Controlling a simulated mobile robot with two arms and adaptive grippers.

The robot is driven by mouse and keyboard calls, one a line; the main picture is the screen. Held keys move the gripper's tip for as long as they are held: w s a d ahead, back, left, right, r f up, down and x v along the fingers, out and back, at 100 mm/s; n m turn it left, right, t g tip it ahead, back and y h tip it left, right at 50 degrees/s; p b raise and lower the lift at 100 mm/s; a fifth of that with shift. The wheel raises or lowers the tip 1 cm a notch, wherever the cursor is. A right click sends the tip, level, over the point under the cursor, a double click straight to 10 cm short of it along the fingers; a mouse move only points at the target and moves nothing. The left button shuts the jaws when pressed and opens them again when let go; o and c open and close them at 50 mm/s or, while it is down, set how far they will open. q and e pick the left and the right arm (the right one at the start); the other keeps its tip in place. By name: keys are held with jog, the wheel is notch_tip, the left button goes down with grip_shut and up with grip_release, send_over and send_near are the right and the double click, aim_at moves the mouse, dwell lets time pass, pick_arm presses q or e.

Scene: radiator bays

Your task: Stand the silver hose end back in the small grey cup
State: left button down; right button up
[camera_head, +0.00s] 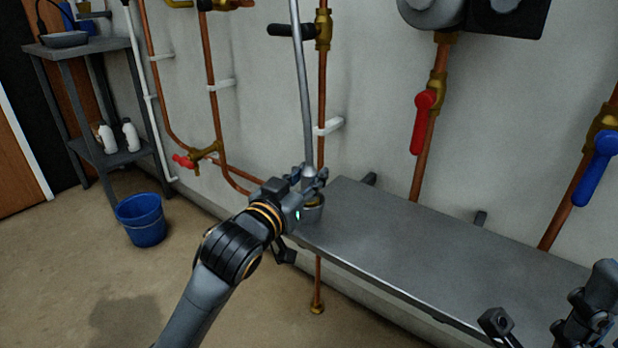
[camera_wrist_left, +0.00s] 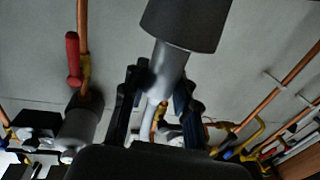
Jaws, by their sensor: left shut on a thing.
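The silver hose end (camera_head: 309,182) is upright or nearly so, with its grey hose rising from it along the wall. My left gripper (camera_head: 312,180) is shut around it just above the small grey cup (camera_head: 314,214), which is at the left end of the grey shelf. In the left wrist view the hose end (camera_wrist_left: 170,62) runs between the fingers to the dark grey cup (camera_wrist_left: 185,22). Its lower end overlaps the cup's mouth; I cannot tell how deep it sits. My right gripper (camera_head: 600,290) is at the lower right, partly cut off, its fingers unclear.
The grey metal shelf (camera_head: 420,245) is bare to the right of the cup. Copper pipes with a red valve handle (camera_head: 424,120) and a blue one (camera_head: 596,168) stand behind it. A blue bucket (camera_head: 142,222) is on the floor at left, near a rack (camera_head: 110,158) with white bottles.

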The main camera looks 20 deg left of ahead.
pick_arm(q)
jog(key=shift+f, duration=0.3)
jog(key=c, duration=1)
grip_release()
